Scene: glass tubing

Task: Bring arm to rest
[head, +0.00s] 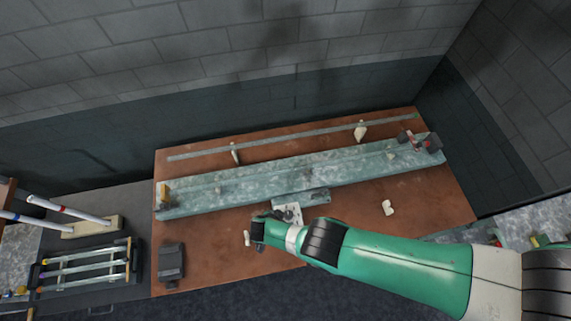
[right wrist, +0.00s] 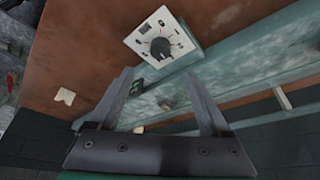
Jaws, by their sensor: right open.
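My right arm, green and white, comes in from the right in the head view. Its gripper (head: 259,236) is over the front part of the brown bench (head: 350,230), partly hidden by the wrist. In the right wrist view the two dark fingers of this gripper (right wrist: 158,78) are spread wide, with nothing between them. Beyond the fingers lie a white control panel with a black dial (right wrist: 161,45) and the long grey-green bed of the machine (right wrist: 170,98). The control panel also shows in the head view (head: 290,213), just beyond the wrist. My left gripper is in neither view.
The long machine bed (head: 300,174) runs across the bench, with a thin rail (head: 290,138) behind it. A dark block (head: 171,262) sits at the bench's left. A rack of tubes (head: 85,266) stands further left. A small white piece (head: 388,208) lies at the right.

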